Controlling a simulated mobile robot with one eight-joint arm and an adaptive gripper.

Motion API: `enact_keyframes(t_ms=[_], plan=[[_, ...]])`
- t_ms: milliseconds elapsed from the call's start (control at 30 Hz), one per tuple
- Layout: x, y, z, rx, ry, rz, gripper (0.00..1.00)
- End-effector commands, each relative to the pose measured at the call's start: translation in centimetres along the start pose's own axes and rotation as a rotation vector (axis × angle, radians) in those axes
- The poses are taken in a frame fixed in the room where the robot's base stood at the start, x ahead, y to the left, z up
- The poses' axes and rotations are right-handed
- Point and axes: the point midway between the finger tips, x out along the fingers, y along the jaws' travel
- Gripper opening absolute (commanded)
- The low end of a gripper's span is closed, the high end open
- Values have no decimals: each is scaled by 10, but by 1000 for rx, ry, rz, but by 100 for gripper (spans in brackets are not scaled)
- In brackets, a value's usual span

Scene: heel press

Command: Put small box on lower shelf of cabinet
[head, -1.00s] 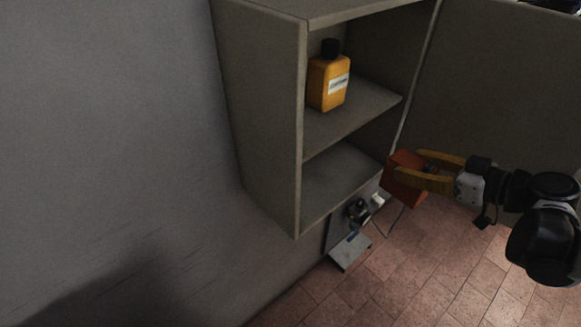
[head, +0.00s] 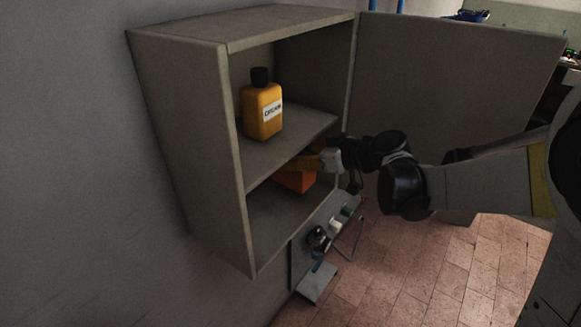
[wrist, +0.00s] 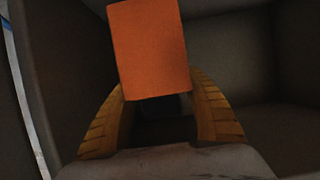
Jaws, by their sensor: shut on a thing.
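The small orange box (head: 296,181) is inside the lower compartment of the grey cabinet (head: 190,130). My gripper (head: 306,164) reaches in from the right, under the middle shelf, and is shut on the box. In the wrist view the box (wrist: 150,50) sits between the two yellow fingers of my gripper (wrist: 160,100). The lower shelf (head: 262,225) is bare in front of the box. I cannot tell whether the underside of the box touches the shelf.
A yellow bottle with a black cap (head: 262,108) stands on the middle shelf (head: 285,145) above. The cabinet door (head: 450,90) stands open to the right. A small bench with several items (head: 318,250) is below the cabinet, over the tiled floor (head: 430,270).

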Motion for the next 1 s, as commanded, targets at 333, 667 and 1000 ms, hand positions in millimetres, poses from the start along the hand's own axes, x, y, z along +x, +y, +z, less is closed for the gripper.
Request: enact_keyframes(t_ms=[333,667,1000], plan=[[21,0,24,0,0,0,27],[22,0,28,0,0,0,27],[24,0,31,0,0,0,78]])
